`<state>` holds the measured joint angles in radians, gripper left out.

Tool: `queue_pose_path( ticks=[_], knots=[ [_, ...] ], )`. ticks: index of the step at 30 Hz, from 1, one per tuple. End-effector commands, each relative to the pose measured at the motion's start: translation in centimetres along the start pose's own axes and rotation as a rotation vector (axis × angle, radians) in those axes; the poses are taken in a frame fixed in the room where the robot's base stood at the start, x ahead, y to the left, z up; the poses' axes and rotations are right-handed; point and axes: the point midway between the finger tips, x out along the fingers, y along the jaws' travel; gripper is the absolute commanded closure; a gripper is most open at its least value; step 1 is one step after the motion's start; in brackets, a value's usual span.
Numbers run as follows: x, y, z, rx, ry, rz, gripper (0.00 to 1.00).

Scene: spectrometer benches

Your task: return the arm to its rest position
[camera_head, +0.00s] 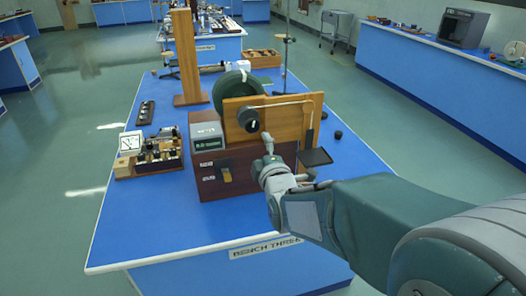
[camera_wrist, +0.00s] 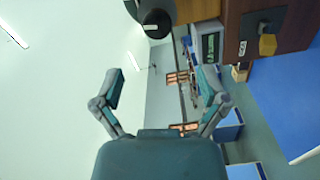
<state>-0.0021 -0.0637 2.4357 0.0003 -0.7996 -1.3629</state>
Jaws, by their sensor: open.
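My arm (camera_head: 390,225) reaches in from the lower right of the head view, stretched over the front right of the bench. My gripper (camera_head: 268,150) is beside the right front of the dark wooden instrument box (camera_head: 215,178), below a black knob (camera_head: 251,122). In the wrist view my gripper (camera_wrist: 160,85) has its two fingers spread wide with nothing between them. The instrument's dark wooden front (camera_wrist: 285,20) shows at the upper right of that view, apart from the fingers. In the head view my wrist hides part of the box.
The blue bench top (camera_head: 140,220) is bare at the front left. A small meter apparatus (camera_head: 150,155) sits left of the box. A tall wooden post (camera_head: 185,60) and a thin metal stand (camera_head: 287,60) rise behind. A small black tray (camera_head: 315,157) sits close to my wrist.

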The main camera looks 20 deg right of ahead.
Motion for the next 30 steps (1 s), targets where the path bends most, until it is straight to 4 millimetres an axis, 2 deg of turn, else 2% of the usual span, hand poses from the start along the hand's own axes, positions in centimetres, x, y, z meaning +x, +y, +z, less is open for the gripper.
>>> queue_pose_path(
  ticks=[3, 13, 17, 23, 30],
  knots=[
    [-0.6, 0.0, 0.0, 0.0, 0.0, 0.0, 0.07],
    [-0.7, 0.0, 0.0, 0.009, -0.001, -0.006, 0.07],
    [-1.6, 0.0, 0.0, 0.103, -0.02, -0.074, 0.07],
    [-5.0, -0.7, 0.2, 0.388, -0.119, -0.279, 0.07],
    [-11.0, -1.8, 0.4, 0.724, -0.328, -0.497, 0.07]
  ],
)
